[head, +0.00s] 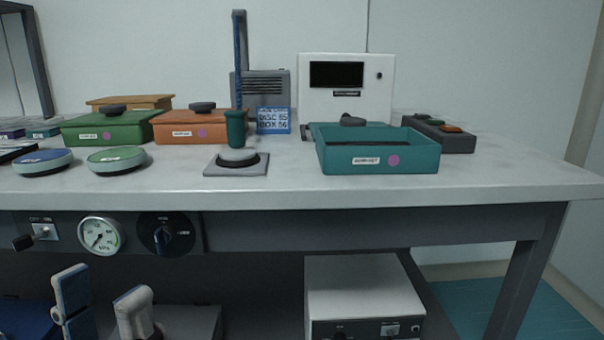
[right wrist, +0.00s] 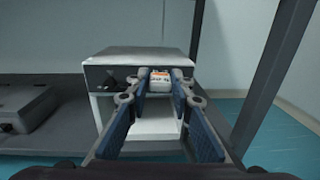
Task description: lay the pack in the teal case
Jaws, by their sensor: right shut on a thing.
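The teal case (head: 405,158) stands on the table right of centre in the head view, with a white label and pink dot on its front. It looks open at the top; a dark grey knob (head: 352,120) shows at its back, and its floor is mostly hidden. My right gripper (right wrist: 160,79) is outside the head view.
Green (head: 110,128) and orange (head: 200,129) lidded cases stand left of a post on a grey base (head: 236,170). A dark grey box (head: 445,138) stands right of the teal case. A white instrument (head: 362,285) sits below the tabletop, behind the pack in the wrist view.

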